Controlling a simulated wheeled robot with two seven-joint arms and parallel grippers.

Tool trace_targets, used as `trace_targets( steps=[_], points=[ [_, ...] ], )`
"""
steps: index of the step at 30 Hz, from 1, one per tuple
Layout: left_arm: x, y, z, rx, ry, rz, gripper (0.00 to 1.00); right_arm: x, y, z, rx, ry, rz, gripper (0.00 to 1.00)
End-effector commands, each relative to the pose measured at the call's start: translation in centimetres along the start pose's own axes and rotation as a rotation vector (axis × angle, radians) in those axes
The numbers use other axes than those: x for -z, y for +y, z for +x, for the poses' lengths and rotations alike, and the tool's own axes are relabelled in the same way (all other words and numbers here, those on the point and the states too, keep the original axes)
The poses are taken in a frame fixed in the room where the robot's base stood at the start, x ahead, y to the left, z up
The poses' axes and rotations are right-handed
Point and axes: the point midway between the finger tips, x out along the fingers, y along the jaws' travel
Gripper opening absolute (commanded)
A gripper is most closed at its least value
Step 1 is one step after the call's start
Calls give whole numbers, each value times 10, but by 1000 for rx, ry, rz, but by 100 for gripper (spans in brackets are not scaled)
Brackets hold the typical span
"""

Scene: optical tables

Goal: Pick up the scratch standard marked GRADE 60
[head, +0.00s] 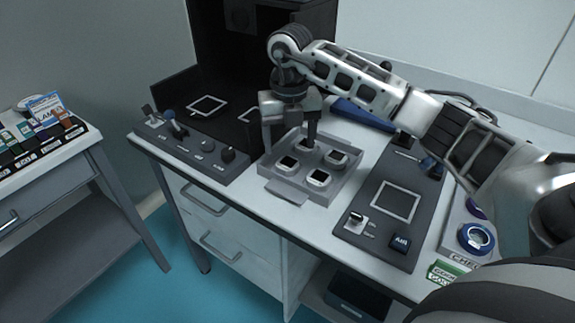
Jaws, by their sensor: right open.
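Several small pale pieces with dark square faces sit in a grey tray (275,188); they look like the scratch standards. One is at the left (287,165), one at the front (318,178), one at the right (336,157), and one at the back (305,145), partly behind a finger. Their markings are too small to read, so I cannot tell which is GRADE 60. My right gripper (290,138) is open, pointing down over the back left part of the tray, with no piece visibly held. My left gripper is out of view.
A dark box-like station (262,60) stands behind the tray. A control panel with knobs (195,147) is at the left, and a dark panel with a white square outline (395,202) at the right. A blue ring (476,238) lies farther right. A separate side table (50,160) holds small labelled items.

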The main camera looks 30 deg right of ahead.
Motion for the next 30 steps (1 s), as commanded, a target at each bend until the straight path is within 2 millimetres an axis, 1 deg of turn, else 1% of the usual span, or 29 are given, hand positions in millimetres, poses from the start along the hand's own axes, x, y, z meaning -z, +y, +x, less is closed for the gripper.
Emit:
trace_targets(
  steps=[6,9,12,18,20,21,23,24,25,30],
  points=[
    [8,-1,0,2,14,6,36,4,4,33,2,5,-1,71],
    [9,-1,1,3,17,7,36,4,4,44,1,3,-1,71],
    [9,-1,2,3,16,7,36,4,5,49,0,2,-1,71],
    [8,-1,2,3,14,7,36,4,5,49,0,1,-1,71],
    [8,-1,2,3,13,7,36,4,5,49,0,1,-1,54],
    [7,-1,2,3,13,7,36,4,5,49,0,1,-1,43],
    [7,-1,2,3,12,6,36,4,5,49,0,2,-1,27],
    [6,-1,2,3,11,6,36,4,5,49,1,2,-1,15],
    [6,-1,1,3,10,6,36,4,5,49,1,2,-1,9],
    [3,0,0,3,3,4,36,4,4,49,1,2,-1,9]
  ],
)
